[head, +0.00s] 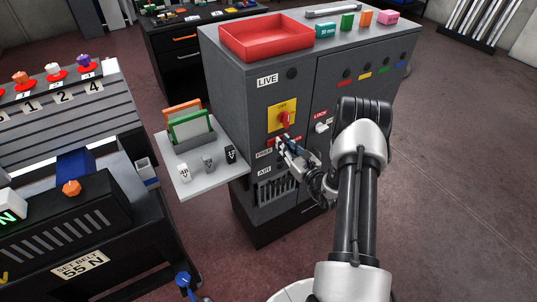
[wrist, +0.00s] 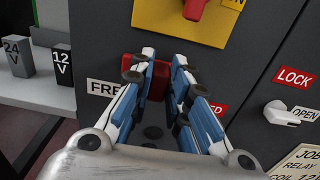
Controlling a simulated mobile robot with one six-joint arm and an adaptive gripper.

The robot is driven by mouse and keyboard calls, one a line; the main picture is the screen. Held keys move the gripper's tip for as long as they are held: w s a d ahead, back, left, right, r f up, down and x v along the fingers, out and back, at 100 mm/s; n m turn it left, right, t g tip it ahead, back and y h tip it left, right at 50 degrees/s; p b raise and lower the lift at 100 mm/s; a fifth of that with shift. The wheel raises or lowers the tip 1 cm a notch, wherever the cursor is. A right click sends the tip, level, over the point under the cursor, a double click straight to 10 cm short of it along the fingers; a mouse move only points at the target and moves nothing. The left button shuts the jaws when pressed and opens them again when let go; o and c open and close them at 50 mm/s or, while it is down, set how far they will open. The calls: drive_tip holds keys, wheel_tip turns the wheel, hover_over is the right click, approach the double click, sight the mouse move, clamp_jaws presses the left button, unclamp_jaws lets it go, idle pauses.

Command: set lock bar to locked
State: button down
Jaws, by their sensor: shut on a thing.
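The lock bar (wrist: 158,84) is a red block low on the grey cabinet's front, below the yellow switch plate (wrist: 165,22). My gripper (wrist: 164,66) has its two blue-and-white fingers around it, closed on it, with red showing between them and left of the left finger. The white FREE label (wrist: 103,87) is left of the bar and a red label ending in "ED" (wrist: 215,115) is to the right, partly covered by a finger. In the head view my gripper (head: 284,146) reaches the cabinet front under the yellow plate (head: 272,118); the bar is mostly hidden there.
A red rotary handle (head: 284,119) sits on the yellow plate just above my gripper. A white door handle (head: 321,127) by the LOCK label is to the right. A side shelf (head: 200,180) with small blocks and upright cards stands left. A red tray (head: 266,38) is on top.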

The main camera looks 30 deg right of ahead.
drive_tip(key=d, duration=0.3)
drive_tip(key=shift+w, duration=0.1)
drive_tip(key=c, duration=1.5)
unclamp_jaws()
drive_tip(key=s, duration=1.2)
drive_tip(key=shift+d, duration=0.2)
drive_tip(key=shift+a+r, duration=0.1)
